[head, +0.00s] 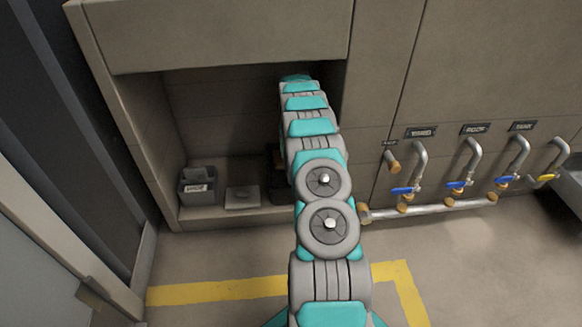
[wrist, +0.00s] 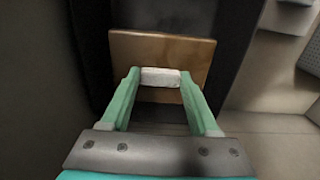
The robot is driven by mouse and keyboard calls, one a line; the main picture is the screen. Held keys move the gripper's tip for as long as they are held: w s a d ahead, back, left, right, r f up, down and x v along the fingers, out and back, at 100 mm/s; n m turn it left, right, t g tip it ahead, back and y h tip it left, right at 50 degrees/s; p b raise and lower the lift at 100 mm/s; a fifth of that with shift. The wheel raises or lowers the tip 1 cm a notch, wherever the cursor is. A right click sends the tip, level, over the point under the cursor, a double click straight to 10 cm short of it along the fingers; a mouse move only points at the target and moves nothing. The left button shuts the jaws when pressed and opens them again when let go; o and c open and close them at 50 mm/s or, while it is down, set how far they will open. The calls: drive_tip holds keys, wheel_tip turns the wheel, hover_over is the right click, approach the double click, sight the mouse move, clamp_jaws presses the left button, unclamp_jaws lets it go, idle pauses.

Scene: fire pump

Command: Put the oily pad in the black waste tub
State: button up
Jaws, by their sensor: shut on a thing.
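The oily pad looks like a flat brown square with a small white block on its face; it fills the upper middle of the wrist view (wrist: 195,55). My gripper (wrist: 160,77) is shut on the white block, with one teal finger at each side. A dark, upright-walled thing, apparently the black waste tub, lies behind and around the pad in the wrist view (wrist: 232,50). I cannot tell whether the pad touches the tub.
A grey labelled bin (head: 197,187) and a flat grey item (head: 242,197) stand left of the tub in the alcove. Pipes with blue-handled valves (head: 405,190) run along the wall to the right. Yellow tape (head: 220,291) marks the open floor in front.

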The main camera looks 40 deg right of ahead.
drive_tip(key=shift+f+b, duration=0.35)
drive_tip(key=shift+f, duration=2.75)
drive_tip(key=shift+f, duration=0.1)
drive_tip(key=o, duration=1.4)
drive_tip(key=shift+o, duration=0.2)
drive_tip(key=shift+r+p, duration=0.5)
drive_tip(key=shift+r, duration=3.35)
